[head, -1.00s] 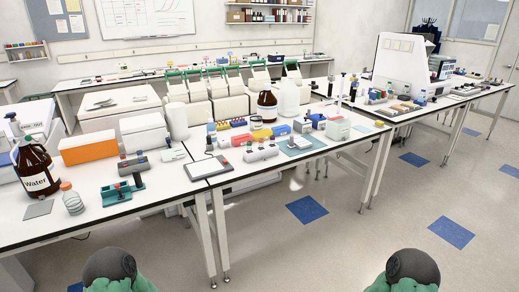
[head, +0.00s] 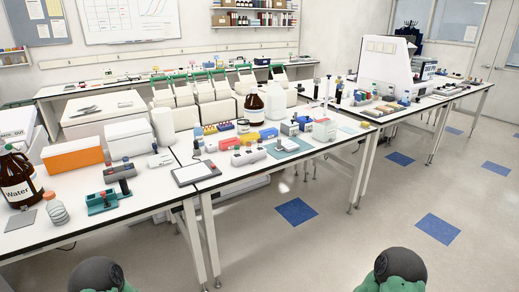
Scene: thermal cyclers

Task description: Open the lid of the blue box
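A small blue box (head: 268,133) sits on the white bench, right of a yellow box (head: 249,138) and a red box (head: 229,143) in the same row. It is small in the head view, and I cannot make out its lid. A smaller blue item (head: 243,126) stands just behind the row. Neither of my grippers is in view; only dark and green parts of my arms show at the bottom edge, well short of the bench.
A grey pad device (head: 196,173), a teal mat (head: 289,147) and a brown bottle (head: 254,106) stand around the boxes. A water bottle (head: 20,182) and an orange box (head: 72,155) are at left. The floor (head: 330,240) before the bench is clear.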

